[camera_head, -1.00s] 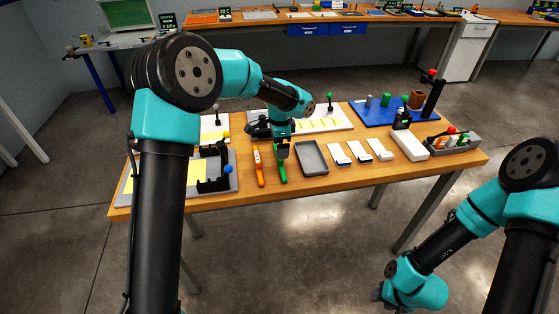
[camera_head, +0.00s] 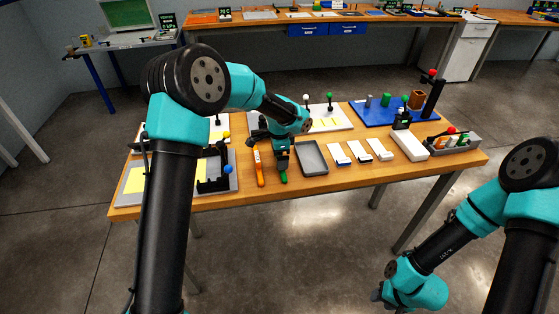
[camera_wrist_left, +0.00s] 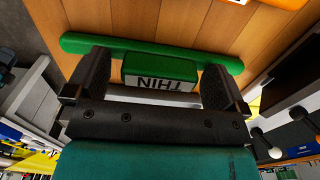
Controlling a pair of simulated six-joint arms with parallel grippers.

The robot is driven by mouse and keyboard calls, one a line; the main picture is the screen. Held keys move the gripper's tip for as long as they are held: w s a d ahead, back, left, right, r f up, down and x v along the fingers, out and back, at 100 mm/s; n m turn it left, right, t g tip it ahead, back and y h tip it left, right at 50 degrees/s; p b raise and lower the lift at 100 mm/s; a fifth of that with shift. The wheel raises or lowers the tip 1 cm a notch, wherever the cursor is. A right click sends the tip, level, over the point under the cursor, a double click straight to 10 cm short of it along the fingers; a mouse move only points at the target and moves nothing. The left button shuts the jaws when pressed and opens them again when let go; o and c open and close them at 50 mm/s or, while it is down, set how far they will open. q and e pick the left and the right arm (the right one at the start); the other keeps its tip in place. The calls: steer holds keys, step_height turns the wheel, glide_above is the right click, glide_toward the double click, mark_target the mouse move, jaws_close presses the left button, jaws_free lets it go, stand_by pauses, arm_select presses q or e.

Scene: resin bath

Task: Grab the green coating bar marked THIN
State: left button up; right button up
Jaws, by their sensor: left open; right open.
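The green coating bar lies on the wooden table; its near end (camera_head: 283,179) shows below my left gripper (camera_head: 283,167) in the head view, and the rest is hidden. In the left wrist view the green bar (camera_wrist_left: 140,48) runs across the picture, with a block labelled THIN (camera_wrist_left: 160,76) at its middle. My left gripper (camera_wrist_left: 155,88) is open, with one finger on each side of the labelled block. I cannot tell whether the fingers touch it. My right gripper (camera_head: 380,294) is open and empty, low over the floor, away from the table.
An orange bar (camera_head: 259,170) lies just left of the green one. A grey board with a black stand (camera_head: 213,182) is farther left. The table's front edge is near.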

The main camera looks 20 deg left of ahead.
stand_by(0.3)
arm_select(q)
steer(key=c, duration=1)
steer(key=shift+r, duration=0.1)
steer(key=shift+r, duration=1.65)
steer(key=s+d, duration=0.2)
steer(key=s, duration=0.5)
steer(key=s+d+r, duration=0.1)
steer(key=s+d, duration=0.1)
steer(key=s, duration=0.6)
steer(key=shift+s+d+r, duration=0.2)
steer(key=shift+s+r, duration=0.05)
steer(key=shift+r, duration=0.05)
